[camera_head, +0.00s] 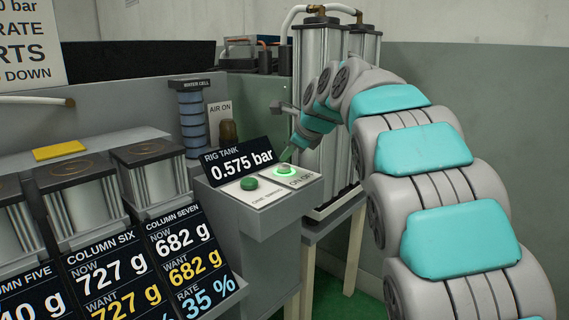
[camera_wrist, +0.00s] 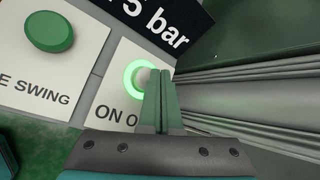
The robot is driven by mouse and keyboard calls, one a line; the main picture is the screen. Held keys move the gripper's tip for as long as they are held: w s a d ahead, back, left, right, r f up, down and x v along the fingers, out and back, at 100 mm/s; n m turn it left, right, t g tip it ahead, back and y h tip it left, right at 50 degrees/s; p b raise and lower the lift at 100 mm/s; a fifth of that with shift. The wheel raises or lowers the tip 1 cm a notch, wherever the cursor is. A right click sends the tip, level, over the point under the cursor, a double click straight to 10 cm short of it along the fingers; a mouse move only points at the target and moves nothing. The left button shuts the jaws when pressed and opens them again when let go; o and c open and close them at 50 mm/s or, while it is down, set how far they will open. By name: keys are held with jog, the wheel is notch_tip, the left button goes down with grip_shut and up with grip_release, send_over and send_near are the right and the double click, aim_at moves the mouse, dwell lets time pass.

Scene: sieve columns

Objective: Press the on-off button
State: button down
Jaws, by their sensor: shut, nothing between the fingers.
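The on-off button (camera_head: 286,170) is a pale round button with a glowing green ring, on a white plate on top of a grey box. In the wrist view its glowing ring (camera_wrist: 135,80) shows just left of my fingertips, which hide part of the button. My gripper (camera_head: 288,154) is shut and empty, pointing down at the button. In the wrist view the two green fingers (camera_wrist: 162,75) lie together, tips over the button's right side. I cannot tell whether they touch it.
A green button (camera_head: 249,183) labelled "one swing" sits left of the on-off button. A "rig tank" display (camera_head: 240,163) reading 0.575 bar stands behind both. Metal cylinders (camera_head: 322,130) stand close on the right. Column displays (camera_head: 182,255) stand at the lower left.

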aim_at(287, 167)
notch_tip(287, 167, up, 6)
jog(key=p, duration=0.7)
